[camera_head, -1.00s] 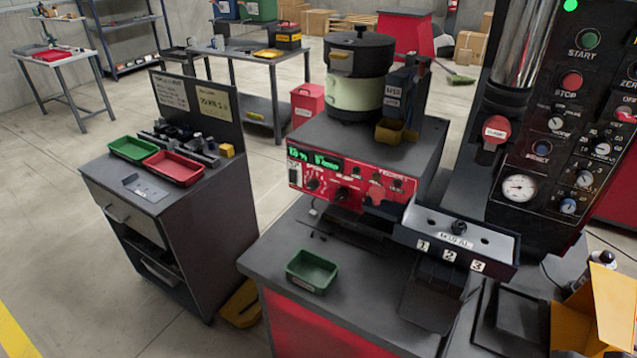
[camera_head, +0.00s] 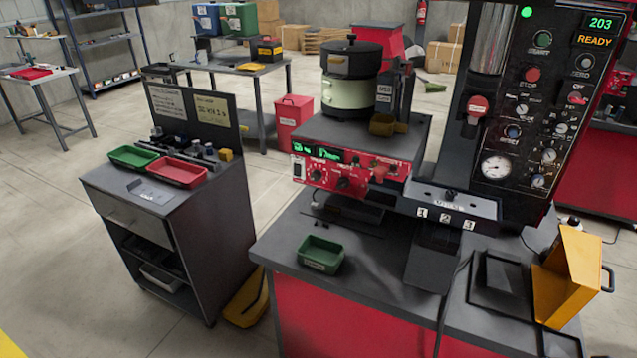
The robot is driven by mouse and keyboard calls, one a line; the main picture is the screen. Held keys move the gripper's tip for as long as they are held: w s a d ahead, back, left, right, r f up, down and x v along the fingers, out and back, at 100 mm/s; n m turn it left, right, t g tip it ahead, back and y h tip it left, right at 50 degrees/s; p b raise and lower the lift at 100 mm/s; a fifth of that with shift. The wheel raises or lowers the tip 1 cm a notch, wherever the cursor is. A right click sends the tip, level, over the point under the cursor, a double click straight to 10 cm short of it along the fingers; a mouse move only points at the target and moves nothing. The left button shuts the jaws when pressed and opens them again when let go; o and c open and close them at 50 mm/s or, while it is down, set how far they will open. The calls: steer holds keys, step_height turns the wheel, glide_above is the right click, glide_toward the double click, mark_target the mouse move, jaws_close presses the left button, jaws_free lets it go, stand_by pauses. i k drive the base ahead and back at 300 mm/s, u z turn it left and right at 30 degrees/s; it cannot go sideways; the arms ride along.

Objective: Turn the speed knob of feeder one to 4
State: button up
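The feeder is a grey-topped box with a red front panel (camera_head: 358,170) on the bench, and a black-lidded bowl (camera_head: 348,85) stands on it. The panel carries a lit green display (camera_head: 325,154) whose digits are too blurred to read. Below the display are dark round knobs, one at the left (camera_head: 315,176) and one nearer the middle (camera_head: 343,183). Their pointer positions and dial numbers are too small to read, and I cannot tell which is the speed knob. My gripper is not in view.
A tray marked 1, 2, 3 (camera_head: 447,205) juts out right of the panel. A tall black control column (camera_head: 535,110) reads "203 READY". A green bin (camera_head: 320,254) sits on the bench front, and an open yellow box (camera_head: 570,280) stands at right.

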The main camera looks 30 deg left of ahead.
mark_target(317, 175)
steer(key=k, duration=0.55)
steer(key=u, duration=1.1)
steer(key=i, duration=1)
steer(key=u, duration=0.5)
